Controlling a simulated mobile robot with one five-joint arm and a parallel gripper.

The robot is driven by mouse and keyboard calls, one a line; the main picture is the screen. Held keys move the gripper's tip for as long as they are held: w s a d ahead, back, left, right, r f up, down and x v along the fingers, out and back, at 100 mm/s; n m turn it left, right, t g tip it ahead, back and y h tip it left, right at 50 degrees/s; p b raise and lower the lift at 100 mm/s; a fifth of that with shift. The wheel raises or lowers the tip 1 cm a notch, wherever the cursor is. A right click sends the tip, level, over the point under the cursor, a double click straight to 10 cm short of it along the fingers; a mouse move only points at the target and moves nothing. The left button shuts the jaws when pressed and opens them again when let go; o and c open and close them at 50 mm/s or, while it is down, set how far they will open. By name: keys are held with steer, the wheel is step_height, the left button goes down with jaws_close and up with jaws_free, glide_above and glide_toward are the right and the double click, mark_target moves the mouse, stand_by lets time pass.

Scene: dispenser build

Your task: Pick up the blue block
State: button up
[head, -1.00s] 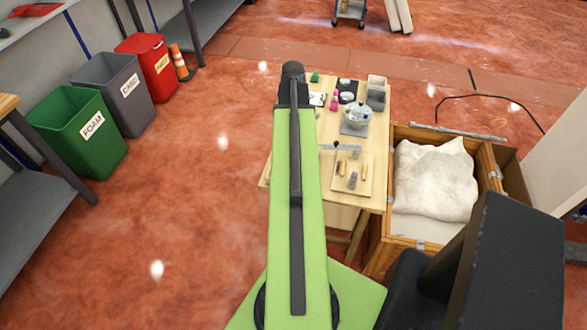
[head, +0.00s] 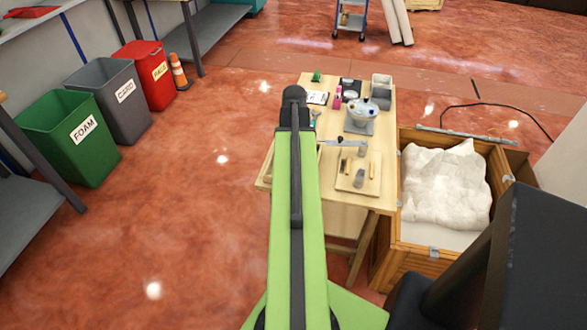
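I cannot make out a separate blue block; small blue spots show on a light round dispenser-like object (head: 361,117) on the wooden table, too small to name. My green arm reaches forward up the middle of the head view, to a dark joint at the table's left edge. My gripper is not visible.
The wooden table (head: 346,208) holds a tan board (head: 345,183) with small pegs, a grey container (head: 381,82) and a pink bottle (head: 337,98). A wooden crate (head: 413,256) with white padding stands right of it. Labelled bins, including green (head: 69,137), stand left. Floor between is clear.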

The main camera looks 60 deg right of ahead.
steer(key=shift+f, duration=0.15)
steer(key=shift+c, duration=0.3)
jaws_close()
